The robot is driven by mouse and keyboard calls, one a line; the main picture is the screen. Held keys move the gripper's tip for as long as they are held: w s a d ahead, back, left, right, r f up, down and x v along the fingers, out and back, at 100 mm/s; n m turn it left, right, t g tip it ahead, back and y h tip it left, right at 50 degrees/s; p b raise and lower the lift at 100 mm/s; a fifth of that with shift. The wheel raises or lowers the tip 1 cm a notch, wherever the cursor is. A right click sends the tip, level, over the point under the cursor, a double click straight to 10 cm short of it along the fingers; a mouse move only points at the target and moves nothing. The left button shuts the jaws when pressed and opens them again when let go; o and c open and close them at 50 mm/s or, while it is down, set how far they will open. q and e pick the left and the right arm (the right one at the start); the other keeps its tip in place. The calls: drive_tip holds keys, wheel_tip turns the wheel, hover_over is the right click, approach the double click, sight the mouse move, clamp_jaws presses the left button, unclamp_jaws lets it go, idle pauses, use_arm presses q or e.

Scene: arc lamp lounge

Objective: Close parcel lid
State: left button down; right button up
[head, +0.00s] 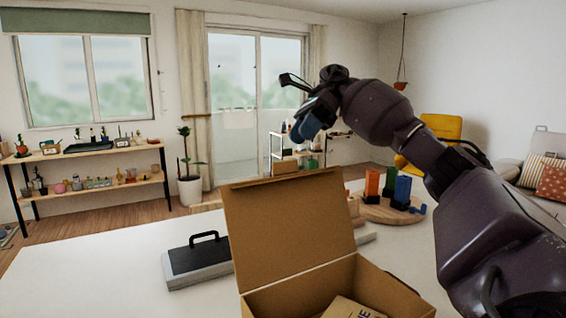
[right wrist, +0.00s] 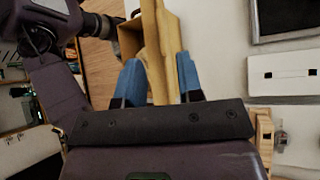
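The parcel is a brown cardboard box (head: 385,288), open at the front of the table. Its lid (head: 290,230) stands up and leans back from the rear edge. A tan packet with dark print (head: 350,308) lies inside, partly cut off. My right gripper (head: 304,126) hangs above the lid's top edge, blue fingertips pointing down. In the right wrist view, my right gripper (right wrist: 159,82) has its fingers apart, with tan cardboard of the lid (right wrist: 152,45) showing between them. I cannot tell whether they touch it. My left gripper is not in view.
A grey case with a black handle (head: 196,262) lies left of the box on the white table (head: 90,285). A round wooden board (head: 380,212) with coloured blocks (head: 402,188) stands behind right. The table's left side is clear.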

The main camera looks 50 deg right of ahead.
sight(284, 162)
drive_tip(key=x, duration=0.8)
drive_tip(key=shift+w+a+f, duration=0.1)
drive_tip(key=shift+f, duration=0.05)
clamp_jaws()
